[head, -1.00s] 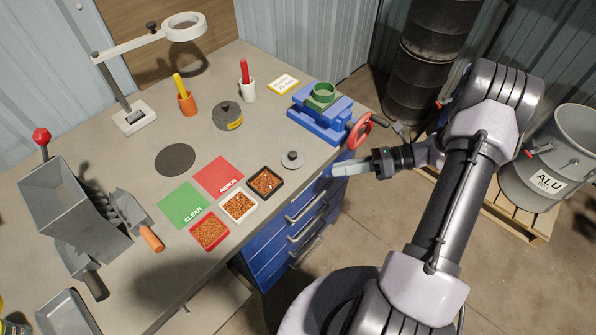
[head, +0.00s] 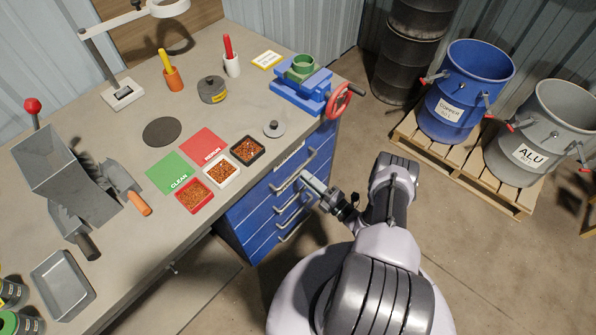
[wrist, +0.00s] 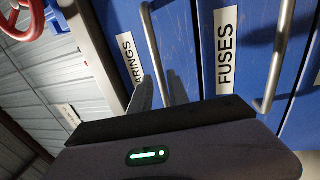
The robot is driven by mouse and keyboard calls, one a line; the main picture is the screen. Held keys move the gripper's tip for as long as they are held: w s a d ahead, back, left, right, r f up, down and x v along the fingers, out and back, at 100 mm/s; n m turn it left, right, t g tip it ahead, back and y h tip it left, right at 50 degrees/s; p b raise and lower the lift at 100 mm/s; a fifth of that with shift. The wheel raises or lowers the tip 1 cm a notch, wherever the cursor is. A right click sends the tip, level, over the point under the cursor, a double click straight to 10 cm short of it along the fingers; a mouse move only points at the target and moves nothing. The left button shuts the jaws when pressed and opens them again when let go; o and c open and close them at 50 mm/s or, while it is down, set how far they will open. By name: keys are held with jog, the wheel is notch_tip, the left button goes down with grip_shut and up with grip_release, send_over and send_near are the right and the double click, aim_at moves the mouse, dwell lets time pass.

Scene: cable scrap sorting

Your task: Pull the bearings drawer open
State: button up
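The bearings drawer (wrist: 173,35) is a blue front in the wrist view. Its label (wrist: 128,58) is partly hidden, showing only "ARINGS". Its grey bar handle (wrist: 148,30) runs down between my gripper's (wrist: 160,88) two fingers, which stand apart on either side of it. The fingers look open; contact with the bar cannot be made out. In the head view my gripper (head: 306,180) is at the upper handles of the blue drawer cabinet (head: 240,222), whose fronts look flush.
The fuses drawer (wrist: 215,20) with its own handle (wrist: 275,60) lies beside the bearings drawer in the wrist view. The blue vise (head: 303,90) with a red wheel (head: 339,101) stands on the workbench (head: 120,165) above. Copper (head: 460,95) and alu (head: 540,130) bins stand right; floor between is clear.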

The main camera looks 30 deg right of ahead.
aim_at(298, 170)
jog(key=shift+x, duration=2.25)
grip_shut()
